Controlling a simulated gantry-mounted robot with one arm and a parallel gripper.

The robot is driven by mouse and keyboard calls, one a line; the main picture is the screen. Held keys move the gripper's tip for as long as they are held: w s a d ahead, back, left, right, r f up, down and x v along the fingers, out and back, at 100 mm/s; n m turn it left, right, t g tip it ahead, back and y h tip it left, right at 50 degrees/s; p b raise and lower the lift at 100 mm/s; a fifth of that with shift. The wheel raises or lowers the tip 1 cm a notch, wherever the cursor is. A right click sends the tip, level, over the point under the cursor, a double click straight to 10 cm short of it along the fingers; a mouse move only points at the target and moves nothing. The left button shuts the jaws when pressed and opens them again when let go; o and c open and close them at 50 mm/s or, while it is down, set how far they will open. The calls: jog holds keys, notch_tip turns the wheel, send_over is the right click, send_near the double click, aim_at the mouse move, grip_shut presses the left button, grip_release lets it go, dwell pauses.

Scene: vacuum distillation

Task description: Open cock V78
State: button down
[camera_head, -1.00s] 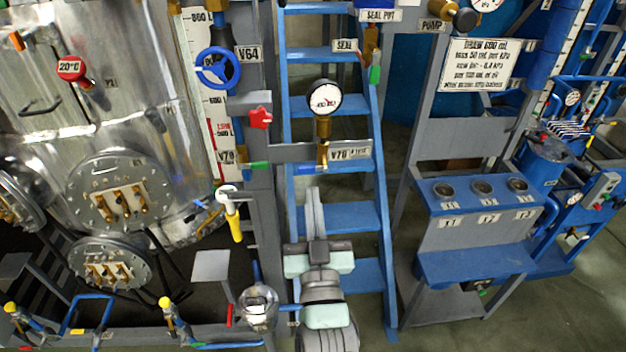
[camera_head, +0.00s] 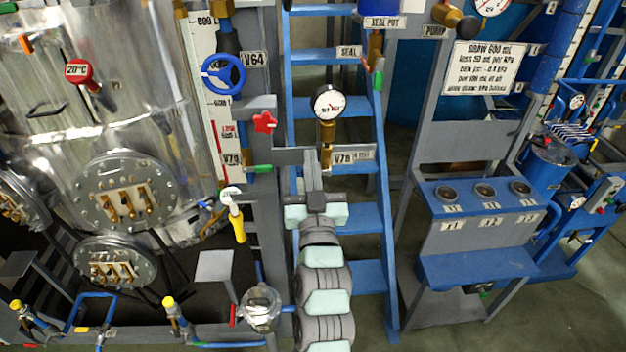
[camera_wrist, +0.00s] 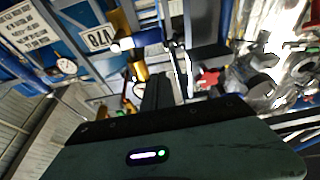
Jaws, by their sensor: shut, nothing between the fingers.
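The label V78 (camera_head: 343,155) sits on a grey crossbar in front of the blue ladder. It shows upside down in the wrist view (camera_wrist: 97,40). Next to it, a brass fitting (camera_head: 326,136) carries a round white gauge (camera_head: 328,102). The cock's handle is not clear in the head view. Brass parts (camera_wrist: 137,71) stand near the label in the wrist view. My gripper (camera_head: 312,160) points up, just left of and close to the lower end of the brass fitting. Its narrow fingers (camera_wrist: 157,86) are shut and empty. I cannot tell whether they touch anything.
A red star knob (camera_head: 265,122) and a green handle (camera_head: 257,168) are to the left. A blue handwheel (camera_head: 222,74) marked V64 is above them. A yellow-handled valve (camera_head: 237,224) hangs lower left. Open floor lies between the ladder and the blue bench (camera_head: 478,264).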

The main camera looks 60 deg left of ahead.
jog(key=f, duration=0.4)
jog(key=shift+w+a, duration=0.15)
jog(key=shift+a, duration=0.1)
jog(key=shift+f+n+b, duration=0.1)
jog(key=shift+n+b, duration=0.3)
jog(key=shift+b, duration=0.6)
